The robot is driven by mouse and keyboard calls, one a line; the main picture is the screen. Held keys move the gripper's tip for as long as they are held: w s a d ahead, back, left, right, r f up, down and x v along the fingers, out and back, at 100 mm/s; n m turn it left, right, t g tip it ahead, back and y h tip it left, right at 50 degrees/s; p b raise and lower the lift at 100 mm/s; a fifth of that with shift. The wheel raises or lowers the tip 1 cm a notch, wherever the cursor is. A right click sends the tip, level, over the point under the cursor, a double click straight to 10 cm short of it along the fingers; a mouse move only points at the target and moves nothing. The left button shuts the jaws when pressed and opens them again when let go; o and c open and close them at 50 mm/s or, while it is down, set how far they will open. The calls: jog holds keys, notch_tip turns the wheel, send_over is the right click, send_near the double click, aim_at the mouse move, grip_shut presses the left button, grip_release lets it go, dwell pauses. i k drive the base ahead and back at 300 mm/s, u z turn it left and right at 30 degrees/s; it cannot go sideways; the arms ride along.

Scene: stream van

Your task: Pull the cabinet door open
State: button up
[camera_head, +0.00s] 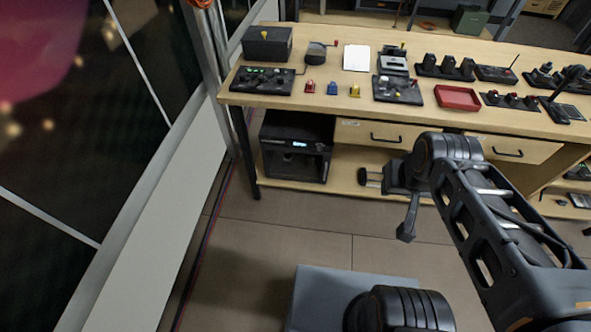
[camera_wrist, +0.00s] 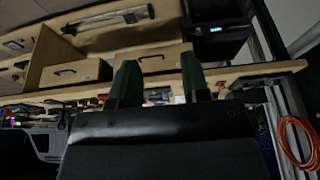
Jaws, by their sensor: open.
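I cannot pick out a cabinet door for certain in either view. A wooden bench (camera_head: 330,110) has two drawer fronts with black bar handles, the left drawer (camera_head: 385,134) and the right drawer (camera_head: 513,149). A black box-shaped unit (camera_head: 296,148) with a small lit display stands on the lower shelf at the left; it also shows in the wrist view (camera_wrist: 213,40). My gripper (camera_head: 362,178) is open and empty, in front of the bench below the left drawer. In the wrist view, its two dark green fingers (camera_wrist: 160,82) stand apart with nothing between them.
Control panels, small coloured blocks and a red tray (camera_head: 457,98) cover the bench top. A dark window wall (camera_head: 60,130) bounds the left side. An orange coiled cable (camera_wrist: 298,143) hangs in the wrist view. The floor (camera_head: 300,225) before the bench is clear.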

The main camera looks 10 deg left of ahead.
aim_at(327, 156)
jog(key=u, duration=0.3)
jog(key=k, duration=0.35)
jog(key=u, duration=1.4)
jog(key=i, duration=1.1)
jog(key=z, duration=1.2)
jog(key=i, duration=0.65)
jog(key=z, duration=0.7)
